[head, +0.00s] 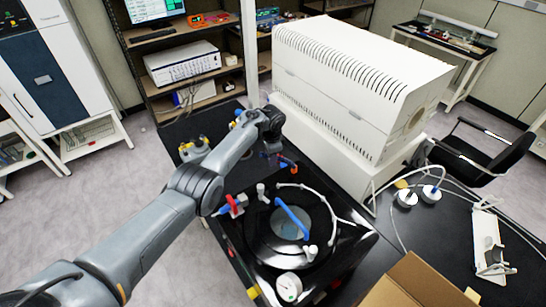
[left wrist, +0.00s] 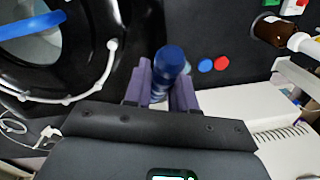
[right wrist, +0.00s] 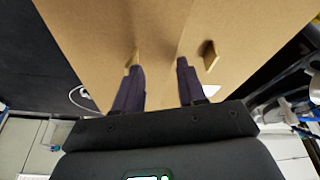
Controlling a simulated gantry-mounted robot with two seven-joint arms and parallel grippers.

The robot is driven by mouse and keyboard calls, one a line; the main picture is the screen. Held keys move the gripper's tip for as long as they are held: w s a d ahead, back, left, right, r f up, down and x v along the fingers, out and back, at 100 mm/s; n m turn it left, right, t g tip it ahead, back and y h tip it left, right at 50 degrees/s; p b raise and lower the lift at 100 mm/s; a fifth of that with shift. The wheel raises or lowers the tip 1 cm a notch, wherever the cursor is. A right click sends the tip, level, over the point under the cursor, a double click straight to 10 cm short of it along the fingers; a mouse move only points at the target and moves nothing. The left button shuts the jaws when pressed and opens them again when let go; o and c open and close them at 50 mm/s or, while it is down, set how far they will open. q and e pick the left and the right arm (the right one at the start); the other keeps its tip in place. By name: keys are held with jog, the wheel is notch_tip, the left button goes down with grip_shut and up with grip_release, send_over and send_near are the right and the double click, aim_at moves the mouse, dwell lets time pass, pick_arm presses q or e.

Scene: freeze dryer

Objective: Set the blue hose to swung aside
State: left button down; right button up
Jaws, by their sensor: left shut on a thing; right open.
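A blue hose (head: 292,217) lies across the round window in the black lid in the head view. A blue tube also shows at the top left of the left wrist view (left wrist: 32,25). My left gripper (head: 272,150) is beyond the lid, near the white cabinet. In the left wrist view its fingers (left wrist: 163,90) are shut on a blue-topped cylindrical piece (left wrist: 170,58). I cannot tell whether this piece belongs to a hose. My right gripper (right wrist: 158,85) is open and empty, over a cardboard box (right wrist: 90,25). It is out of the head view.
A white tube (head: 322,196) curves around the lid. Red and blue fittings (head: 232,205) and a gauge (head: 288,286) stand at its edge. The large white cabinet (head: 350,80) blocks the back. The cardboard box (head: 415,282) is at front right. Cables run across the right table.

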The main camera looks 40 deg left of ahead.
pick_arm(q)
jog(key=c, duration=1)
grip_release()
pick_arm(e)
jog(key=shift+f, duration=0.1)
pick_arm(q)
jog(key=shift+r, duration=0.15)
